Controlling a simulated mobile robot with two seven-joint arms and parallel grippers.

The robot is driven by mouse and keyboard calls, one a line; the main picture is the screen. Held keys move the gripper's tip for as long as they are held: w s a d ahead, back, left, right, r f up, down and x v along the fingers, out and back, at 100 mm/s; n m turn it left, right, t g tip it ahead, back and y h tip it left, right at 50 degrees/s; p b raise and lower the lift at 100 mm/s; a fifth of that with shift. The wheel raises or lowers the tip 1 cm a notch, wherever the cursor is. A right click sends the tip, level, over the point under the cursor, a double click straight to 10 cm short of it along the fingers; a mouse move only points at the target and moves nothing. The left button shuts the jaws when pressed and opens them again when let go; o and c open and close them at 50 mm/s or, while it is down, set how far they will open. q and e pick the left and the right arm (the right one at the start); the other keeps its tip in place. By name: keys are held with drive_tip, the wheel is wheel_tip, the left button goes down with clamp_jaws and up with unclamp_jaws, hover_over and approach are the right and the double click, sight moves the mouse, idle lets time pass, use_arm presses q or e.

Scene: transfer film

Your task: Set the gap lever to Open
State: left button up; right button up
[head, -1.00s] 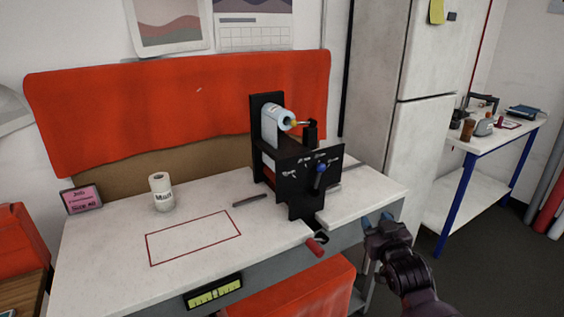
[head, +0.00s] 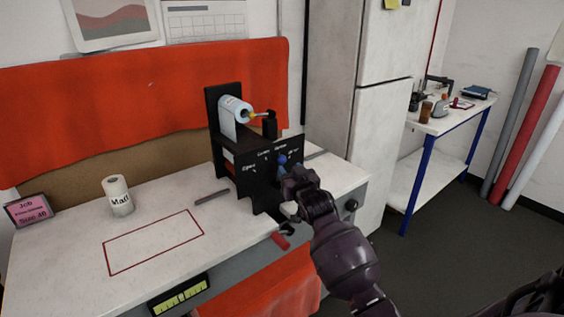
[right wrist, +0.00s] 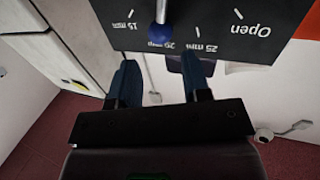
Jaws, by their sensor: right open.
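The gap lever has a blue knob (head: 282,159) and stands on the front of the black machine (head: 232,165) on the workbench. In the right wrist view, upside down, the blue knob (right wrist: 159,34) is at the 20 mm mark. Labels for 15 mm, 25 mm and Open (right wrist: 251,29) show on the black plate (right wrist: 205,15). My right gripper (head: 286,170) is just in front of the knob. In the right wrist view its two blue fingers (right wrist: 162,66) are apart, one on each side of the knob's line, with nothing between them. My left gripper is not in view.
A white roll labelled Matt (head: 118,196) and a pink job sign (head: 29,210) stand on the bench (head: 60,255). A red handle (head: 281,240) sticks out below the machine. A white cabinet (head: 375,130) stands behind on the right. Open floor lies further right.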

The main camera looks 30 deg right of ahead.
sight(283, 162)
drive_tip(key=shift+x, duration=3.15)
drive_tip(key=shift+c, duration=0.4)
clamp_jaws()
